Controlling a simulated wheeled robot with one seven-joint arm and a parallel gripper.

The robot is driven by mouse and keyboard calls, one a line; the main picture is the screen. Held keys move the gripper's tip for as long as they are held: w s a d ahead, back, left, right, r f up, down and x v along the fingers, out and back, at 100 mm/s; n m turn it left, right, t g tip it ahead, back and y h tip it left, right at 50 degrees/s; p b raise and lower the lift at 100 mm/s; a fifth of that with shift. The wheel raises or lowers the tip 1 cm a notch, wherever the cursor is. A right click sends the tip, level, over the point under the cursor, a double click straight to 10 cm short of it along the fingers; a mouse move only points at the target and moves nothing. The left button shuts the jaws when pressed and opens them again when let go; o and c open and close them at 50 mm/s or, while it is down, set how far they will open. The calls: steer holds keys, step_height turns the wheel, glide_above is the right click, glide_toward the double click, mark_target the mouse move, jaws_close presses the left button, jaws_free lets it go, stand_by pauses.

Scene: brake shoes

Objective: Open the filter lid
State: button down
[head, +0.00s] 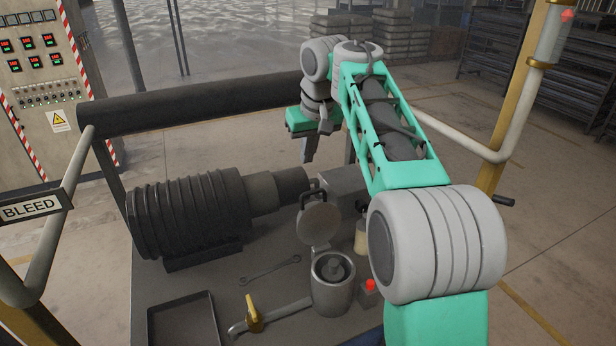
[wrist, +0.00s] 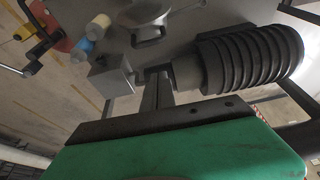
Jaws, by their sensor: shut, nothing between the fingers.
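The filter (head: 332,292) is a grey metal cup standing on the bench, its top uncovered and a dark insert showing inside. Its round lid (head: 318,224) stands raised and tilted back at the cup's rear, with a dark handle at its upper edge. In the wrist view the lid (wrist: 146,14) is at the top edge, partly cut off. My gripper (head: 306,160) is shut and empty, above and behind the lid, clear of it. Its fingers (wrist: 157,76) also show in the wrist view, pointing toward the motor shaft area.
A dark ribbed motor (head: 190,218) lies left of the lid. A wrench (head: 269,270), a yellow valve lever (head: 253,313) on a pipe, a black tray (head: 184,322) and a red button (head: 370,285) surround the filter. A thick dark rail (head: 200,106) runs behind the bench.

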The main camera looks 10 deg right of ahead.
steer(key=w+d+b+x, duration=0.1)
steer(key=b+x, duration=0.1)
steer(key=x, duration=0.8)
steer(key=s, duration=0.4)
steer(key=shift+r, duration=0.25)
